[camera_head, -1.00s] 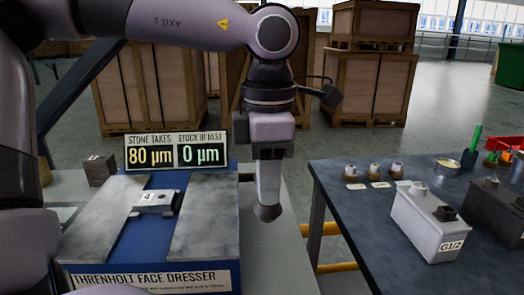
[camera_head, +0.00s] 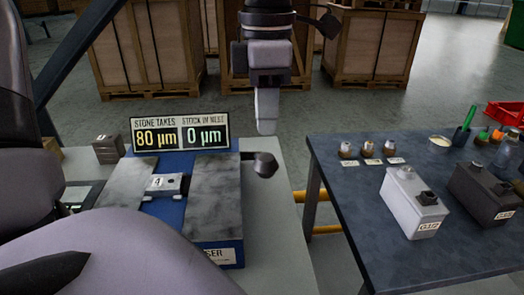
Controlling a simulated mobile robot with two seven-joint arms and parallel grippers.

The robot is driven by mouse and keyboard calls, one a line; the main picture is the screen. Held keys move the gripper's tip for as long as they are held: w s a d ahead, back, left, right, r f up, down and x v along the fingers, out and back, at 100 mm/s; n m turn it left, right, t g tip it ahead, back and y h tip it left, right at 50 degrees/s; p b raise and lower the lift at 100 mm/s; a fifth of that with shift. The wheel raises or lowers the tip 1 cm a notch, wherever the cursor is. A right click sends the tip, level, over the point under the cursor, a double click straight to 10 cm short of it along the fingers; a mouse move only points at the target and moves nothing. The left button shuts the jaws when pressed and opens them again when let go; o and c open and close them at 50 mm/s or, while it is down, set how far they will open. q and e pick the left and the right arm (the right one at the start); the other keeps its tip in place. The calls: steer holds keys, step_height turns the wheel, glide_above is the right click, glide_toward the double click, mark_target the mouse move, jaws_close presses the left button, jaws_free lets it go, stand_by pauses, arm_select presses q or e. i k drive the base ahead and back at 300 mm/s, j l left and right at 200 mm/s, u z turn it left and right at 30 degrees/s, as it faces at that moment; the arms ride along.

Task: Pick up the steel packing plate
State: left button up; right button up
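A small steel piece marked 4 (camera_head: 166,184) lies flat between the two grey plates of the face dresser (camera_head: 214,195). I cannot tell for certain whether it is the steel packing plate. My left gripper (camera_head: 267,112) points down behind and to the right of the dresser, clear of the steel piece. Its fingers show edge-on as one pale shape, so their opening is hidden. Nothing shows below the fingertips. My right gripper is not in view.
The dresser's sign (camera_head: 180,134) reads 80 µm and 0 µm. A dark knob (camera_head: 262,165) sticks out at its right. A small grey block (camera_head: 108,149) stands at its left.

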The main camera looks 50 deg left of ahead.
mark_target(170, 184)
steer(key=k+l, duration=0.75)
steer(key=l, duration=0.2)
